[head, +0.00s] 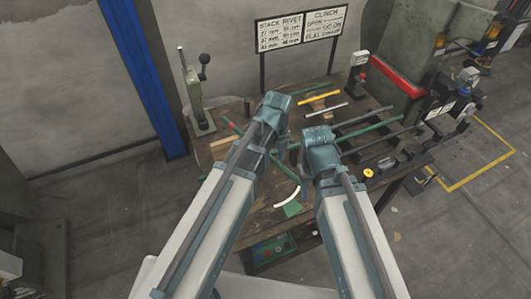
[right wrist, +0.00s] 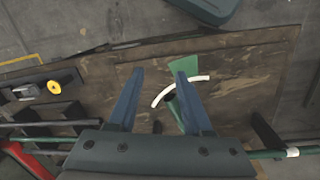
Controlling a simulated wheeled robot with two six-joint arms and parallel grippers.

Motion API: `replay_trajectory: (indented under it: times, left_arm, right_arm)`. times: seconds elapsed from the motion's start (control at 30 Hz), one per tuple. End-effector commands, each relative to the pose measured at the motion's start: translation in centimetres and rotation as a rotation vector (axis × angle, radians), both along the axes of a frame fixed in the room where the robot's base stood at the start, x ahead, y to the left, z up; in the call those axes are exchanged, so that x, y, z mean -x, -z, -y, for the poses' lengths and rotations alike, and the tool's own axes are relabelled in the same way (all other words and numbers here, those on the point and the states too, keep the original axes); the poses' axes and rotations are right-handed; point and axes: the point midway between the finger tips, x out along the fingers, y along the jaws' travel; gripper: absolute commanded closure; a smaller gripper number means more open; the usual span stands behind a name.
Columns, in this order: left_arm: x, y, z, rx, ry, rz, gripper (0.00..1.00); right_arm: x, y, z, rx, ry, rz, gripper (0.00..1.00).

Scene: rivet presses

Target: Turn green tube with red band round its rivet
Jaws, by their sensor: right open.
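A green tube (head: 285,168) runs diagonally across the table beneath my arms, one end near a white arc (head: 287,198). A red-banded green piece (head: 232,125) at the far left lines up with it and seems to be the same tube; my left arm covers the stretch between. I cannot make out the rivet. In the right wrist view, my right gripper (right wrist: 160,73) is open and empty above the table, with the green tube's end (right wrist: 177,112) seen between its fingers beside the white arc. My left gripper (head: 277,106) is over the table's left-middle; its fingers are hidden.
A green plate (head: 292,209) lies by the arc. Yellow (head: 318,97), white (head: 325,109) and dark green (head: 375,128) tubes lie across the wooden table. A lever press (head: 196,95) stands at back left, a large green machine (head: 425,45) at back right. The table's front is largely clear.

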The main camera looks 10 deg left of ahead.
Motion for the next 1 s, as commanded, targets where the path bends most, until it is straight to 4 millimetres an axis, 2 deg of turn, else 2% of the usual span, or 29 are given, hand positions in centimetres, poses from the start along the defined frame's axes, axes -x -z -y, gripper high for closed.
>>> replay_trajectory:
  times: [0.27, 0.47, 0.67, 1.0]
  left_arm:
    - [0.0, -0.2, 0.0, -0.001, -0.001, 0.001, 0.39]
    - [-0.1, -1.3, 0.0, -0.001, -0.001, 0.001, 0.39]
    - [-0.1, -3.7, 0.1, -0.001, -0.001, 0.001, 0.39]
    - [-0.2, -8.8, 0.1, 0.000, -0.001, 0.000, 0.39]
  right_arm:
    - [0.0, -0.2, 0.0, 0.000, 0.000, 0.000, 0.50]
    - [0.0, -1.3, 0.0, 0.000, 0.000, 0.000, 0.50]
    - [0.0, -3.7, 0.0, 0.000, 0.000, 0.000, 0.50]
    - [0.0, -8.8, 0.0, 0.000, -0.002, 0.000, 0.50]
